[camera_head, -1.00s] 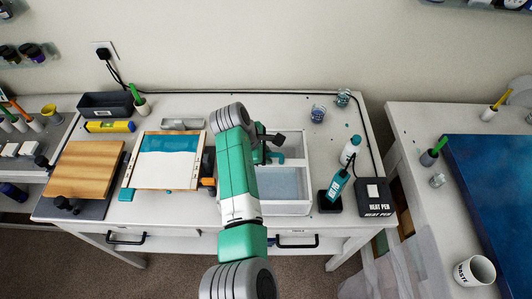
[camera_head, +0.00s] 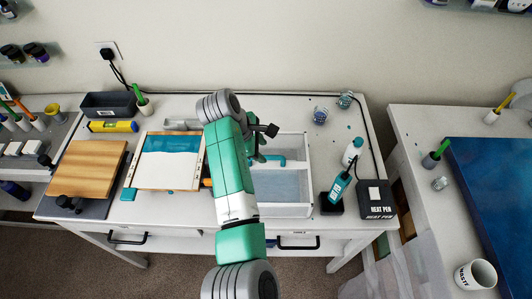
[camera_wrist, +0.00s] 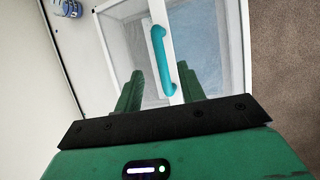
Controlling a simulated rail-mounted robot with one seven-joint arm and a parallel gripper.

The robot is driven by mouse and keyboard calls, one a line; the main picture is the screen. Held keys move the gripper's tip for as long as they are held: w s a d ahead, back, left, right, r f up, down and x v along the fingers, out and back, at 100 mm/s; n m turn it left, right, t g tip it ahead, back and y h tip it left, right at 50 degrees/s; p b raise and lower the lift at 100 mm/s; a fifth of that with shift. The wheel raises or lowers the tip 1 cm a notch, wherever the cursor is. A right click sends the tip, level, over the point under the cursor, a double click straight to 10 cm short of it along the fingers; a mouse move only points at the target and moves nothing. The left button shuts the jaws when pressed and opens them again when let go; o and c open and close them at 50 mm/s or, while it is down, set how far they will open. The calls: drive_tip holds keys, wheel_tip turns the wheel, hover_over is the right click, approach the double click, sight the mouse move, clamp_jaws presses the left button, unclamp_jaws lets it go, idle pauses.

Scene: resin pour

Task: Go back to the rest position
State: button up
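My gripper (camera_wrist: 160,70) shows in the wrist view with two green fingers spread apart and nothing between them. It is above a white framed tray (camera_wrist: 236,40) with a teal handle (camera_wrist: 162,62) on its middle bar. The handle appears below the fingers and apart from them. In the head view my arm reaches over the table, and the gripper is mostly hidden behind it. The tray (camera_head: 308,180) and its teal handle (camera_head: 276,161) show to the right of the arm.
Left of my arm are a framed canvas (camera_head: 168,170), a wooden board (camera_head: 85,168) and a yellow level (camera_head: 112,127). To the right stand a teal bottle (camera_head: 338,187), a white bottle (camera_head: 352,152), a heat pen box (camera_head: 376,198) and small jars (camera_head: 320,115).

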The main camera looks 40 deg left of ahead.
drive_tip(key=shift+v, duration=0.95)
drive_tip(key=w+d+r+m+t+y+p, duration=0.2)
drive_tip(key=d+r+m+t, duration=0.15)
drive_tip(key=r, duration=0.65)
drive_tip(key=w+d+r+m+t+y+p, duration=0.25)
drive_tip(key=r+m, duration=0.25)
drive_tip(key=r, duration=0.6)
drive_tip(key=w+d+r+m+t+y+p, duration=0.2)
drive_tip(key=d+r+m+y, duration=0.15)
drive_tip(key=r, duration=0.65)
drive_tip(key=s+d+r+m+t+h+p, duration=0.1)
drive_tip(key=s+d+r+m+t, duration=0.1)
drive_tip(key=d+r+m+t, duration=0.4)
drive_tip(key=s+d+r+m+t+h+p, duration=0.1)
drive_tip(key=s+d+r, duration=0.2)
drive_tip(key=d+r, duration=0.6)
drive_tip(key=s+d+r+m+t+h+p, duration=0.1)
drive_tip(key=s+d+r+m+t+h, duration=0.2)
drive_tip(key=s+d+r, duration=0.7)
drive_tip(key=r+m+t, duration=0.1)
drive_tip(key=m+t, duration=0.1)
drive_tip(key=m, duration=0.2)
drive_tip(key=shift+s+d+r+h+p, duration=0.3)
drive_tip(key=shift+d+r+h+p, duration=0.05)
drive_tip(key=shift+r+h, duration=0.05)
